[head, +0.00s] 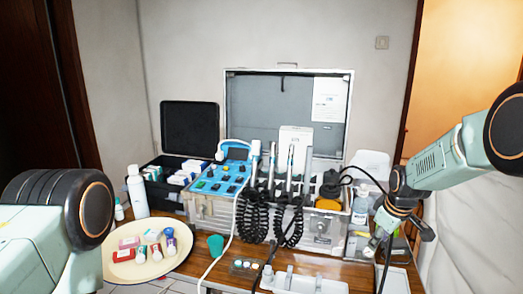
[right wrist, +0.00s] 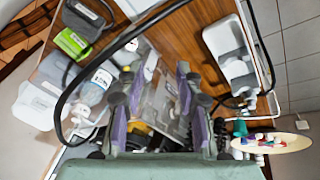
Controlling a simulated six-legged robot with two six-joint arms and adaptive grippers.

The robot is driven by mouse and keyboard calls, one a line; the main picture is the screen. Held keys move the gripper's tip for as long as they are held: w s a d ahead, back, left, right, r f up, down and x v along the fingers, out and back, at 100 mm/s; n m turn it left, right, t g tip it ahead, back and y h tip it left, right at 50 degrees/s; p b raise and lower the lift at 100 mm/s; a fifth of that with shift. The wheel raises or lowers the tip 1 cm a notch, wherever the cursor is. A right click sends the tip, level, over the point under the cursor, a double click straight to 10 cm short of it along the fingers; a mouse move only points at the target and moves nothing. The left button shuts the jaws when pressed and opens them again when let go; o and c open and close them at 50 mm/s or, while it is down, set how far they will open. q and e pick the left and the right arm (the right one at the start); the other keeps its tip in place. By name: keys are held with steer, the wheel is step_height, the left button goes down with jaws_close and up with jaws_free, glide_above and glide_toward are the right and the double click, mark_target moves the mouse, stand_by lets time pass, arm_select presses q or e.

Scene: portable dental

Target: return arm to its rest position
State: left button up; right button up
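My right arm comes in from the right in the head view, and its right gripper (head: 400,232) hangs over the right end of the table, beside the dental case. In the right wrist view the right gripper (right wrist: 158,80) has its purple-grey fingers spread apart, with no object visible held between them. A black cable passes close to the gripper in both views; I cannot tell whether it touches. My left arm shows only as a large pale green link with a dark joint at the lower left. The left gripper is out of view.
An open dental case (head: 334,222) with upright handpieces and coiled black hoses stands mid-table. A clear bottle (head: 360,205) stands near my right gripper. A cream oval tray (head: 120,270) with small containers is at left. A white tray (head: 300,284) lies in front.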

steer(key=s+a+f+m, duration=0.1)
steer(key=s+f, duration=0.1)
steer(key=f, duration=0.1)
steer(key=s+a+f+m, duration=0.1)
steer(key=s+f, duration=0.2)
steer(key=f, duration=0.1)
steer(key=s+a+f+m, duration=0.1)
steer(key=s+f, duration=0.2)
steer(key=shift+s+a+f+m+t+b, duration=0.1)
steer(key=shift+a+f+m+t+b, duration=0.2)
steer(key=shift+a+f+m+t, duration=0.1)
steer(key=s+a+f+m+g, duration=0.1)
steer(key=s+f, duration=0.2)
steer(key=s, duration=1)
steer(key=s+a+f+m+g+b, duration=0.1)
steer(key=s+f, duration=0.3)
steer(key=s, duration=0.9)
steer(key=s+a+f+m+g+b, duration=0.1)
steer(key=s+a+f+g, duration=0.1)
steer(key=s, duration=1.1)
step_height(320, 180, down, 2)
steer(key=shift+a+f+m+g, duration=0.1)
steer(key=shift+a+m+g, duration=0.2)
steer(key=shift+a+m, duration=0.15)
